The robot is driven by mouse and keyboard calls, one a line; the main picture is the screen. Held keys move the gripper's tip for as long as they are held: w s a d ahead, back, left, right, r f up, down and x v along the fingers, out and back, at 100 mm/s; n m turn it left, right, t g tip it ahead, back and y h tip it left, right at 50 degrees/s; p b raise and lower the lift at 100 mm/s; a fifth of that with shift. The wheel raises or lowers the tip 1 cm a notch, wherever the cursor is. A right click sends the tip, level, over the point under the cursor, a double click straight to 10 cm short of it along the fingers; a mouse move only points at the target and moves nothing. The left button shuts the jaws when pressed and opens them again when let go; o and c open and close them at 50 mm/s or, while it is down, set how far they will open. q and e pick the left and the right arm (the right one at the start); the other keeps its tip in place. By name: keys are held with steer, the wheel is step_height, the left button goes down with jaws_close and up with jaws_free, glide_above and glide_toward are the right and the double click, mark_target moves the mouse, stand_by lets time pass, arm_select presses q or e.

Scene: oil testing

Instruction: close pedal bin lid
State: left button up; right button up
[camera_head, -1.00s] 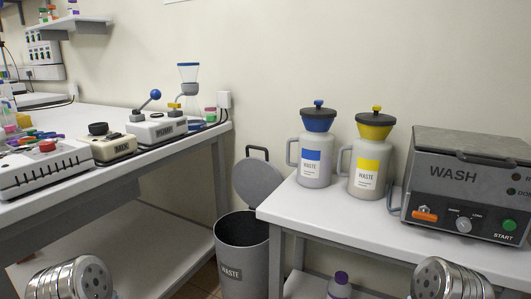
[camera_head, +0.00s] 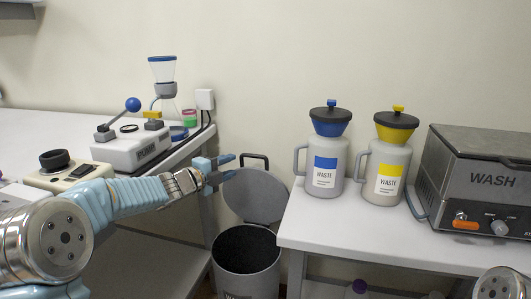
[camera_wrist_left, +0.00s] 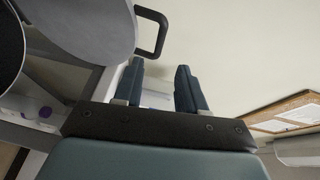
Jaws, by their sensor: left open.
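The grey pedal bin (camera_head: 245,283) stands on the floor between the two tables, its dark inside showing. Its round grey lid (camera_head: 257,196) is raised, leaning back toward the wall, with a black handle (camera_head: 256,157) at its top. My left gripper (camera_head: 230,167) is open and empty, just left of the handle and lid in the head view. In the left wrist view the lid (camera_wrist_left: 85,25) and handle (camera_wrist_left: 155,32) lie at upper left, apart from the open fingers (camera_wrist_left: 158,85). My right gripper is out of view; part of my right arm shows at lower right.
The left table (camera_head: 180,158) holds a device with a blue-knobbed lever (camera_head: 130,147). The right table (camera_head: 310,238) holds a blue-topped waste jug (camera_head: 322,160), a yellow-topped waste jug (camera_head: 388,165) and the wash machine (camera_head: 475,180). The wall behind the bin is bare.

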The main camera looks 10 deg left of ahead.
mark_target(252, 157)
arm_select(q)
steer(key=p+x, duration=0.3)
steer(key=x, duration=1)
steer(key=shift+w+d+f, duration=0.1)
steer(key=shift+w, duration=0.15)
jaws_close()
